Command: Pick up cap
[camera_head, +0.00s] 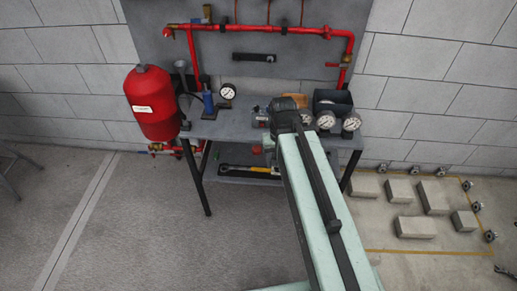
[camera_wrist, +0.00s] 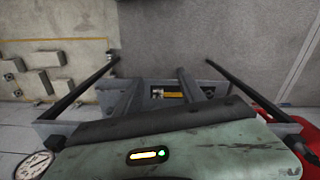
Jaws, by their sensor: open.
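I cannot pick out the cap for certain in either view. My gripper (camera_wrist: 157,78) shows in the wrist view as two dark, spread fingers with nothing between them. In the head view my arm reaches up to the grey workbench (camera_head: 232,126), and its dark end covers part of the bench top. Small items stand around that end: an orange-brown piece (camera_head: 296,100), a small grey-and-red device (camera_head: 260,117) and a black open box (camera_head: 332,103). Anything directly behind the arm's end is hidden.
A red tank (camera_head: 152,103) stands left of the bench. Red pipework (camera_head: 265,31) crosses the grey back panel. Gauges (camera_head: 351,122) sit at the bench's right. A lower shelf holds a yellow-handled tool (camera_head: 262,170).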

